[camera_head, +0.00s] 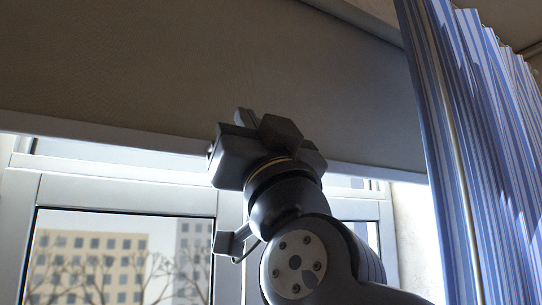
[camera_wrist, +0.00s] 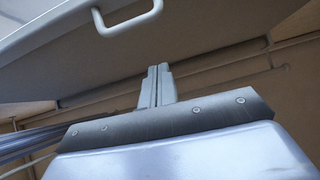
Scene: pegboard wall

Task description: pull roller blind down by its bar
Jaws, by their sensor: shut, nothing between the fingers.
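The roller blind (camera_head: 200,60) is a grey-brown sheet across the top of the window in the head view. Its pale bottom bar (camera_head: 100,135) runs along the lower edge, sloping slightly down to the right. My gripper (camera_head: 262,122) is in front of the blind near the bar and hides part of it. I cannot tell whether it touches the blind. In the wrist view my gripper (camera_wrist: 158,72) has its fingers together with nothing between them. A white looped handle (camera_wrist: 128,20) shows beyond the fingers, up and left, apart from them.
A blue striped curtain (camera_head: 480,140) hangs to the right of the blind. The white window frame (camera_head: 120,195) lies below the bar, with a building and bare trees outside. The wrist view also shows a brown wall or ceiling surface (camera_wrist: 215,65).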

